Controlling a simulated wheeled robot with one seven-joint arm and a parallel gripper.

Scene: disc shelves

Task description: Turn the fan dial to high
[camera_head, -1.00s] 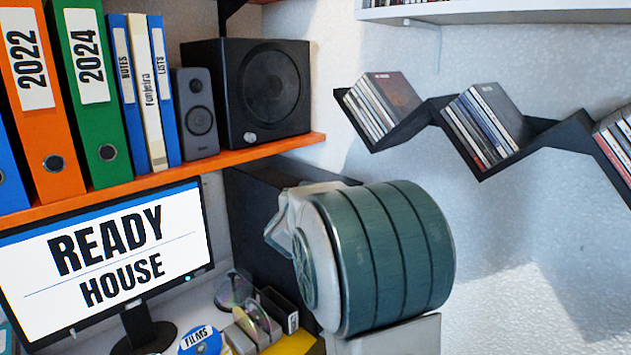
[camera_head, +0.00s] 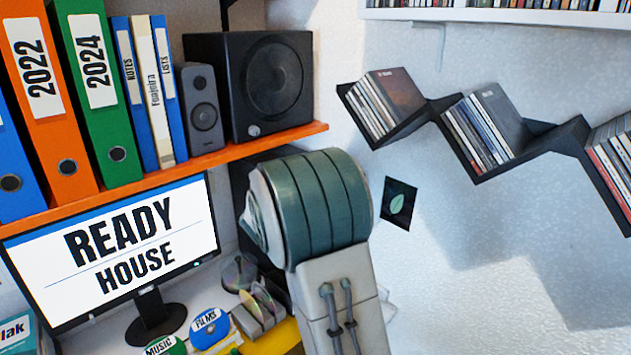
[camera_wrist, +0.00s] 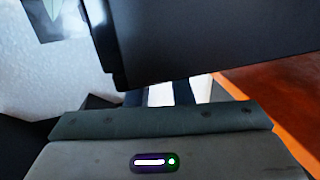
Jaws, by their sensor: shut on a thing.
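I cannot make out the fan dial in either view. In the wrist view, the two dark fingers of my gripper (camera_wrist: 158,95) reach in beneath a large black panel (camera_wrist: 215,40), with a pale patch between them. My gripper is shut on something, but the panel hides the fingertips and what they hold. In the head view, a dark tower case (camera_head: 243,165) stands under the orange shelf, mostly hidden behind my green-and-grey arm. My gripper itself is hidden there.
The orange shelf (camera_head: 230,152) holds binders and a black speaker (camera_head: 270,85). A monitor (camera_head: 110,250) stands at the left, with discs (camera_head: 209,328) beside it. A dark zigzag shelf (camera_head: 490,170) with cases hangs on the right wall, which is bare below.

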